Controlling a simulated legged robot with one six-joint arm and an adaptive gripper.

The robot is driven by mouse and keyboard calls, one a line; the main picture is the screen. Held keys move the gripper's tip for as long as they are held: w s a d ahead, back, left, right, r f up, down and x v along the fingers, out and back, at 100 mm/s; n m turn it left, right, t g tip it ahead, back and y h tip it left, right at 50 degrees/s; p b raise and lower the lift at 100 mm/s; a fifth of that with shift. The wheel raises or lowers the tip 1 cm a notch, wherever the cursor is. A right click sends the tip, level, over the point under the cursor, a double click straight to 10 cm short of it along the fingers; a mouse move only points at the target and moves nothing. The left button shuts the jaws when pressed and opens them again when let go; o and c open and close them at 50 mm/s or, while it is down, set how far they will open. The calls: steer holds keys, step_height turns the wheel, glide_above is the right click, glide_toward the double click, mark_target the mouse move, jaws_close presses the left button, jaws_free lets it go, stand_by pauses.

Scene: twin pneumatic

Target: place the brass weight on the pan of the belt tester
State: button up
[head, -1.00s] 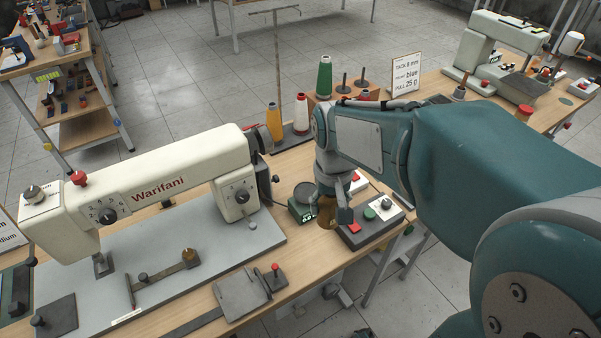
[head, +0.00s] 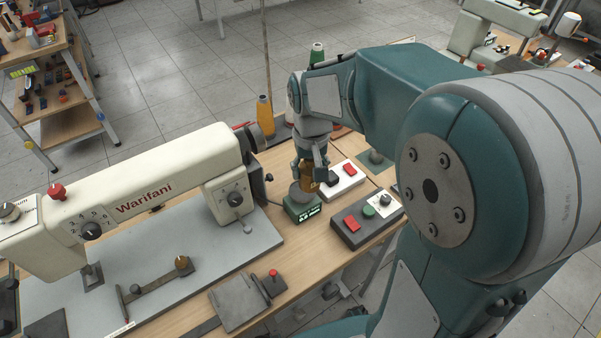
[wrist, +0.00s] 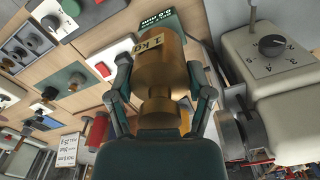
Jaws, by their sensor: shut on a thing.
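The brass weight (head: 306,178) is a brown-gold cylinder with a narrower neck. In the wrist view the weight (wrist: 160,65) carries a "1 kg" label. My gripper (head: 311,168) is shut on it; in the wrist view the fingers of my gripper (wrist: 160,85) flank the weight on both sides. A small green device (head: 302,211) with a display, which looks like the belt tester, stands below. Its round grey pan (head: 297,194) shows partly at the front left of the weight. The weight overlaps the pan's right rear side in the head view; I cannot tell whether they touch.
A cream sewing machine (head: 150,183) stands left of the green device. A dark control box (head: 365,218) with red and green buttons and a white box (head: 342,181) with a red switch sit to the right. Thread cones (head: 265,117) stand behind.

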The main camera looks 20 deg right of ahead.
steer(key=w+f, duration=0.5)
steer(key=f, duration=0.1)
steer(key=shift+w, duration=0.4)
steer(key=shift+w+f, duration=0.1)
steer(key=shift+f, duration=1.55)
steer(key=o, duration=1.3)
steer(key=shift+f, duration=0.15)
step_height(320, 180, up, 12)
steer(key=s+r+t, duration=0.2)
steer(key=s, duration=0.5)
steer(key=s+r+t, duration=0.1)
steer(key=s+r, duration=0.1)
steer(key=s, duration=0.5)
steer(key=s+r+t, duration=0.2)
steer(key=s, duration=0.5)
steer(key=shift+r+n+t, duration=0.3)
steer(key=shift+r+n, duration=0.05)
steer(key=shift+n, duration=0.05)
